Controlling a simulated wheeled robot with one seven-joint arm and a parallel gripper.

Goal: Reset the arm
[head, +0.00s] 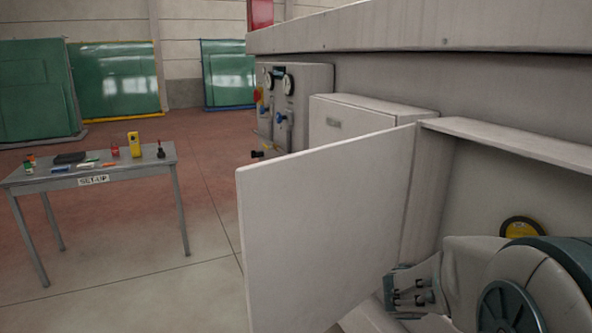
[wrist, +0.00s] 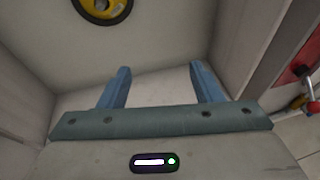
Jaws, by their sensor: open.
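My gripper (wrist: 160,88) is open in the wrist view, its two blue fingers apart with nothing between them. Past the fingertips is a pale grey panel surface. In the head view my arm is at the lower right, and my gripper's fingers are mostly hidden there. A swung-open white door (head: 325,235) stands to the left of my arm. A round yellow and black object (head: 522,228) is on the wall of the recess behind my arm; it also shows at the top of the wrist view (wrist: 103,8), beyond the fingers.
The large grey machine (head: 420,70) fills the right. A panel with gauges (head: 292,100) is farther back. A grey table (head: 110,172) with several small items stands at left. Green glass sheets (head: 115,80) stand behind. The floor between table and door is clear. A red part (wrist: 300,72) is at the wrist view's right.

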